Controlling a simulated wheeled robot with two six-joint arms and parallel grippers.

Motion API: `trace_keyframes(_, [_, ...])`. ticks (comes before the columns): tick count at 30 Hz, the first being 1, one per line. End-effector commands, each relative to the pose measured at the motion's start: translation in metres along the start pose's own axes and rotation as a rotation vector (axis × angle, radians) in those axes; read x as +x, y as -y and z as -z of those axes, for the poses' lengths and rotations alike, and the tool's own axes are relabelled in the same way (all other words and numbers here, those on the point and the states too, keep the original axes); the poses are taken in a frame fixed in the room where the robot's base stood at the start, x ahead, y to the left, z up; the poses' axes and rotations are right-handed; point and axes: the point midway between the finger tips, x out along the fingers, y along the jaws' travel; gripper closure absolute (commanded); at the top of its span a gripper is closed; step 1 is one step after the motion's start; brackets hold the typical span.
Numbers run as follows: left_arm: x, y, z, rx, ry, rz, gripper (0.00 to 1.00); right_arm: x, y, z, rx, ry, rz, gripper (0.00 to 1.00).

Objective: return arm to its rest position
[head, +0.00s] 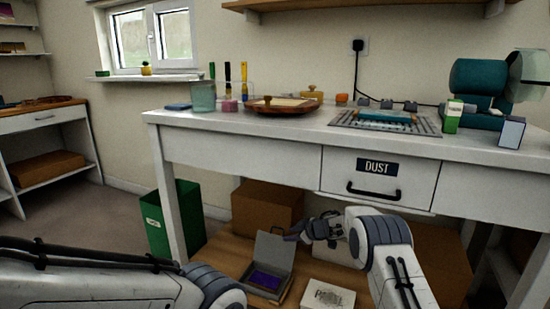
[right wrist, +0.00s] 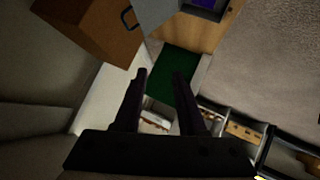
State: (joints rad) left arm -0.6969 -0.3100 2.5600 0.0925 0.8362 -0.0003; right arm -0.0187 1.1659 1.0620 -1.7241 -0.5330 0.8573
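My right arm (head: 385,255) comes up from the lower right of the head view, bent at a grey-banded joint. My right gripper (head: 303,232) is in front of the workbench, below its drawer level and above the low shelf. In the right wrist view the right gripper (right wrist: 160,74) has its two dark fingers apart with nothing between them. My left arm (head: 110,282) lies across the lower left of the head view. Its gripper is outside the picture.
The white workbench (head: 250,127) has a DUST drawer (head: 377,178). Below are an open grey case (head: 273,252), a white box (head: 327,296), a cardboard box (head: 267,208) and a green bin (head: 172,222). A round wooden piece (head: 283,105) and a teal machine (head: 478,78) stand on top.

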Motion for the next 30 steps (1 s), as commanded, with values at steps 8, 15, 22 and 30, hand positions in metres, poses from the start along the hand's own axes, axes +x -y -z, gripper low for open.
trace_keyframes(8, [-0.012,-0.001,0.001,0.0,0.0,0.0,0.5,-0.061,0.001,0.109,0.086,0.043,-0.188,0.6])
trace_keyframes(15, [-0.022,-0.002,0.001,0.0,0.0,0.0,0.5,-0.159,0.063,0.156,0.235,0.225,-0.272,0.6])
trace_keyframes(22, [-0.033,-0.002,0.002,0.0,0.0,0.0,0.5,-0.277,0.185,0.137,0.381,0.495,-0.17,0.6])
trace_keyframes(30, [-0.041,-0.003,0.002,0.0,0.0,0.0,0.5,-0.39,0.314,0.09,0.47,0.743,0.067,0.6])
